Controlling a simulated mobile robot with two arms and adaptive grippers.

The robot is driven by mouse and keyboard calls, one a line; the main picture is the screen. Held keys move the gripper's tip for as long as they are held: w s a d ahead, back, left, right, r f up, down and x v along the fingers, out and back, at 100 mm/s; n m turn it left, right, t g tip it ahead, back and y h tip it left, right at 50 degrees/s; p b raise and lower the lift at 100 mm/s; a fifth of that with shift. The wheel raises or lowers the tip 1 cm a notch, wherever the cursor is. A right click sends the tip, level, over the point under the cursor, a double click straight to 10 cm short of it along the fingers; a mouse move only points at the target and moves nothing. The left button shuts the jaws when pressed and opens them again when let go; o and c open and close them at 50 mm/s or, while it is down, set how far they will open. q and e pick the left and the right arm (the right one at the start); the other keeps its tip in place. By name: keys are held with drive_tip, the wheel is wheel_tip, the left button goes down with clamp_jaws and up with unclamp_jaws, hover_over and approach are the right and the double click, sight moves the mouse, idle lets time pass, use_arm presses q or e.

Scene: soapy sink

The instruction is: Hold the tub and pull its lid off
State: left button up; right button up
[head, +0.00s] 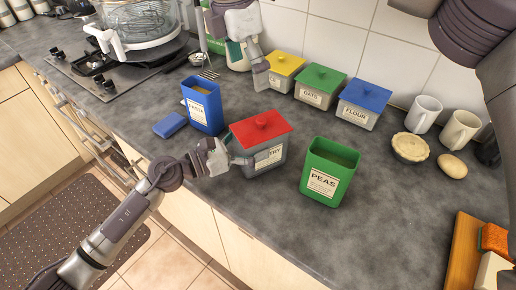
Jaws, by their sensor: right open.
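A grey tub (259,163) with a red lid (261,128) and a knob on top stands near the counter's front edge. Its label is partly covered; only "TRY" shows. The lid sits on the tub. My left gripper (234,157) is at the tub's left side, with a finger reaching across the front over the label. My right gripper (258,72) is open and empty, behind the red-lidded tub and left of the yellow-lidded one.
An open blue "PASTA" tub (203,104) stands at left, a blue lid (170,125) beside it. An open green "PEAS" tub (328,172) stands close at right.

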sight(262, 120)
use_arm(q)
drive_tip(key=c, duration=0.9)
drive_tip(key=shift+a, duration=0.1)
drive_tip(key=shift+d, duration=0.2)
drive_tip(key=shift+a, duration=0.1)
use_arm(e)
drive_tip(key=shift+g+y, duration=0.4)
drive_tip(key=shift+y, duration=0.4)
drive_tip(key=d+f, duration=0.1)
drive_tip(key=f, duration=0.3)
drive_tip(key=w+f, duration=0.1)
drive_tip(key=f, duration=0.4)
drive_tip(key=d+f, duration=0.1)
drive_tip(key=f, duration=0.3)
drive_tip(key=shift+w+d+f, duration=0.15)
drive_tip(key=shift+d+f, duration=0.15)
drive_tip(key=shift+c, duration=0.3)
